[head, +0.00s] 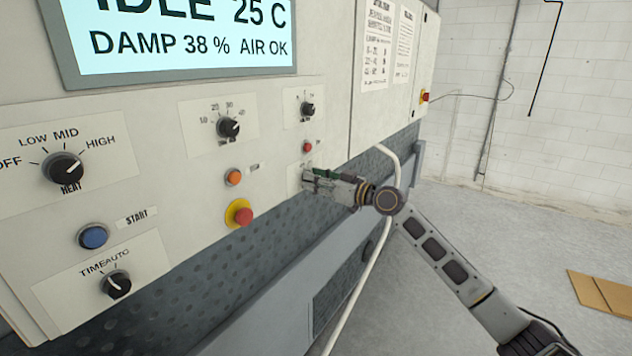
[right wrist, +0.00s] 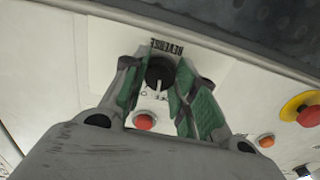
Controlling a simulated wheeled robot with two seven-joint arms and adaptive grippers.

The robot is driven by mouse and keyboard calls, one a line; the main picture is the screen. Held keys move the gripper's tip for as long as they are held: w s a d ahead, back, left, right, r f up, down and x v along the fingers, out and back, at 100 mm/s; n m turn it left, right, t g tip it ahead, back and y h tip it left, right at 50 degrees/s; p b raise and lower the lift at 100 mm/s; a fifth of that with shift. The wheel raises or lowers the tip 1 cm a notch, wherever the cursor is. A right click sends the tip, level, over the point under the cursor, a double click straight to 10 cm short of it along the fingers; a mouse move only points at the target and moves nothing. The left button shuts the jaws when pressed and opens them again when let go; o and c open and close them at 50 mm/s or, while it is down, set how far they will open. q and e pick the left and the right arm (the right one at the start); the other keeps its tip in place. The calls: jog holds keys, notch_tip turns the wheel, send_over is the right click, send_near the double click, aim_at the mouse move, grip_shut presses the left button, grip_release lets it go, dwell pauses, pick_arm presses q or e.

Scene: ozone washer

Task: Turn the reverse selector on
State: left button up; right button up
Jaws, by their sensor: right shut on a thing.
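The reverse selector (right wrist: 160,72) is a black round knob on a white plate, with "REVERSE" printed upside down beside it in the right wrist view. Its white pointer line points toward the bottom of that view; the small position marks are too blurred to read. My right gripper (head: 309,180) is at the lower right of the control panel in the head view and hides the knob there. In the right wrist view its green-padded fingers (right wrist: 157,76) are closed around the knob, one on each side. My left gripper is in neither view.
A small red button (head: 308,147) sits just above the gripper. A red emergency button on yellow (head: 240,214) and an orange button (head: 234,177) are to its left. A white hose (head: 388,170) hangs close beside my right wrist.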

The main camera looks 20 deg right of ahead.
jog(key=shift+m+p, duration=0.45)
jog(key=shift+m, duration=2.45)
jog(key=shift+c, duration=0.2)
jog(key=o, duration=1.1)
jog(key=shift+c, duration=0.2)
jog(key=v, duration=1.2)
